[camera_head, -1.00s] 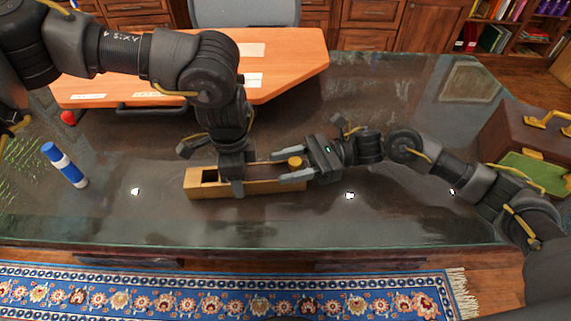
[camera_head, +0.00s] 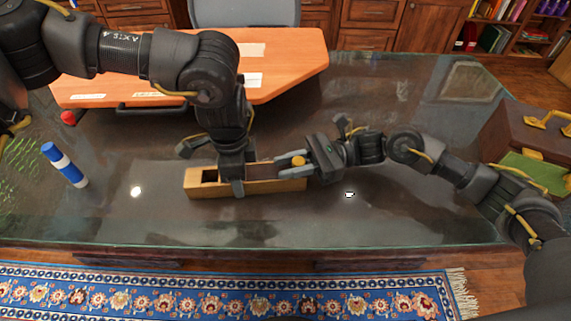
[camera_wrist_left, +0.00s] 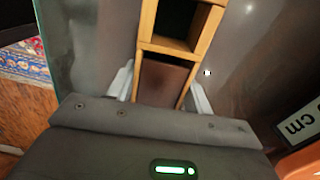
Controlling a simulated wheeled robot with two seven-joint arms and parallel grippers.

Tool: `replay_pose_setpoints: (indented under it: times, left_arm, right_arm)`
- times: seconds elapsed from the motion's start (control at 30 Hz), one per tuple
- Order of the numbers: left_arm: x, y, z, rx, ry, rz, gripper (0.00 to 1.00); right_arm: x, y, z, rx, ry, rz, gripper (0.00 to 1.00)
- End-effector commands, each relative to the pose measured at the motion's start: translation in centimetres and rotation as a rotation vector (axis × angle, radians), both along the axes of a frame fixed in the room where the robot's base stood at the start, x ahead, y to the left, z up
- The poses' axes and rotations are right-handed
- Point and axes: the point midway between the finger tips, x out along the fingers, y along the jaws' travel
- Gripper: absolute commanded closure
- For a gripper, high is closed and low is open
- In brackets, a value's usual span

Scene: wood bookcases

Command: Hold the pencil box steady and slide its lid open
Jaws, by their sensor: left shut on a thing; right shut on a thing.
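The wooden pencil box (camera_head: 265,187) lies lengthwise on the dark glass-topped desk, with a dark opening (camera_head: 209,176) at its left end. My left gripper (camera_head: 237,182) comes down from above and is shut across the box's sides. In the left wrist view the box (camera_wrist_left: 165,45) runs between the two fingers, with a black open compartment beyond a wooden crosspiece and a brown panel, apparently the lid (camera_wrist_left: 165,80), on the near side.
An orange board (camera_head: 285,65) lies across the desk's far side. A brown case (camera_head: 505,125) is at the right. The desk in front of the box is clear.

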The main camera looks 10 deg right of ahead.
Motion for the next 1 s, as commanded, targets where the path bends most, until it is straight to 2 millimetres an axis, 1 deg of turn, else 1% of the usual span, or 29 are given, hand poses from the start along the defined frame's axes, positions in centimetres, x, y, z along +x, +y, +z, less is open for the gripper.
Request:
replay_pose_setpoints:
  times: [0.3,0.4,0.5,0.57,0.87,0.9,1.0]
  left_arm:
    - [0.0,0.1,0.0,0.001,0.000,0.000,0.80]
    - [0.0,0.1,0.0,0.001,0.000,0.000,0.80]
    - [0.0,0.1,0.0,0.001,0.000,0.000,0.80]
    - [0.0,0.1,0.0,0.001,0.000,0.000,0.80]
    - [0.0,0.1,0.0,0.002,0.000,0.000,0.80]
    - [0.0,0.1,0.0,0.002,0.000,0.000,0.80]
    - [0.0,0.1,0.0,0.002,0.000,0.000,0.80]
  right_arm:
    - [0.1,-8.7,0.0,-0.004,-0.001,-0.006,1.00]
    - [0.1,-10.8,-0.1,-0.004,0.000,-0.005,1.00]
    - [0.0,-12.0,0.0,-0.003,0.000,-0.002,1.00]
    - [0.0,-12.4,0.0,-0.003,0.000,-0.002,1.00]
    - [0.0,-12.6,0.0,-0.002,0.001,-0.002,1.00]
    - [0.0,-12.5,0.0,-0.002,0.001,-0.002,0.71]
    - [0.0,-12.5,0.0,-0.001,0.001,-0.001,0.58]
